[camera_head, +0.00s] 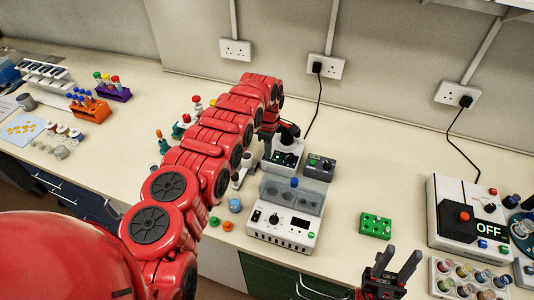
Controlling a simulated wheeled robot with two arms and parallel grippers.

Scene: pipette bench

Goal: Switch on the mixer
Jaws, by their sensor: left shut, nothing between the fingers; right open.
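A small white unit with a black top (285,153), which looks like the mixer, stands mid-bench. A black cable runs behind it up to a wall socket. A grey box with a dark knob (320,167) stands close on its right. My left arm reaches across the bench from the lower left. My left gripper (268,137) is shut and empty, pointing down at the left rear of the white unit; the arm partly hides it, and I cannot tell whether it touches. My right gripper (398,260) is open and empty at the front edge, far from the unit.
A white device with a clear lid (285,225) stands in front. A green block (375,225) lies to its right. A large device reading OFF (465,220) and a vial rack (470,280) stand at right. Tube racks (90,108) are at left. The back right bench is clear.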

